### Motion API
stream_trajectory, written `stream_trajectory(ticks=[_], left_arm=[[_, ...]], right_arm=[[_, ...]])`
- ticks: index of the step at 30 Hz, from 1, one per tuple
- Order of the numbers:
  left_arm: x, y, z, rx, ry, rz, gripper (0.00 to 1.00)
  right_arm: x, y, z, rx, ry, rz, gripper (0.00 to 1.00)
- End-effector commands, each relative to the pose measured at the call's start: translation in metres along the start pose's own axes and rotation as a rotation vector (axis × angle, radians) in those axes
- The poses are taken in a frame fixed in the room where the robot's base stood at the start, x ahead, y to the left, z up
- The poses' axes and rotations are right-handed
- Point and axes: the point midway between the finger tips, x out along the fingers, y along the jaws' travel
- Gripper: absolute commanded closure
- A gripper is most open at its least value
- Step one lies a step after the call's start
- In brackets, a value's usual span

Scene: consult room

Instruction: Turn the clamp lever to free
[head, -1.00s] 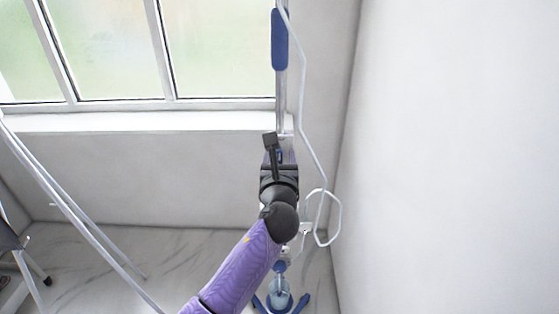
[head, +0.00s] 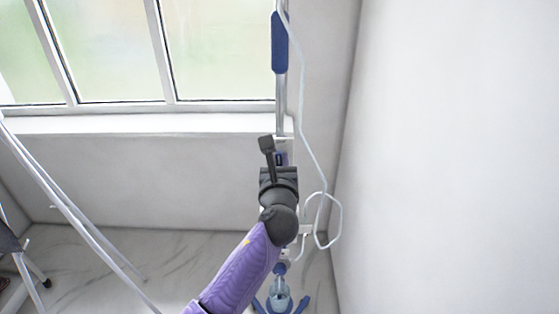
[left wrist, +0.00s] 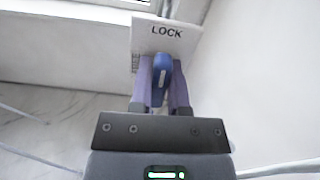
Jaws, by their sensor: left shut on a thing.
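The clamp lever (left wrist: 161,72) is a blue handle with a pale mark, standing upright in the left wrist view just under a white plate (left wrist: 167,45) that reads LOCK. My left gripper (left wrist: 161,85) has its two purple fingers on either side of the lever and is shut on it. In the head view my left gripper (head: 280,159) is at the pole, and a small bit of blue shows there. My black wrist hides most of the clamp in that view. My right gripper is not in view.
An upright metal pole (head: 281,103) carries a blue sleeve (head: 280,43) and a looping white cable (head: 310,137). Its blue-footed base (head: 302,303) is on the marble floor. A window is behind to the left, a bare white wall (head: 450,150) to the right.

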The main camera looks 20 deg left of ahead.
Motion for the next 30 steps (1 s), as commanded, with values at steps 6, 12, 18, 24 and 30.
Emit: stream_trajectory(ticks=[6,12,18,24,30], left_arm=[[-0.0002,0.0011,-0.0003,-0.144,0.002,0.0,1.0],[-0.0002,0.0027,-0.0013,-0.333,0.003,0.001,1.0],[-0.0002,0.0038,-0.0024,-0.524,0.002,0.0,1.0],[-0.0002,0.0052,-0.0037,-0.714,0.002,0.001,1.0],[-0.0003,0.006,-0.005,-0.904,0.002,0.001,1.0]], right_arm=[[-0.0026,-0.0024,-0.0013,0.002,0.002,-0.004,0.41],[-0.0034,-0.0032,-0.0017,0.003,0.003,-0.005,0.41],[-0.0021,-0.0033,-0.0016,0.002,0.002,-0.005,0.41],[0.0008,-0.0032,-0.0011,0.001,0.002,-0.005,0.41],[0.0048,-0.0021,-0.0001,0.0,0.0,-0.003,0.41]])
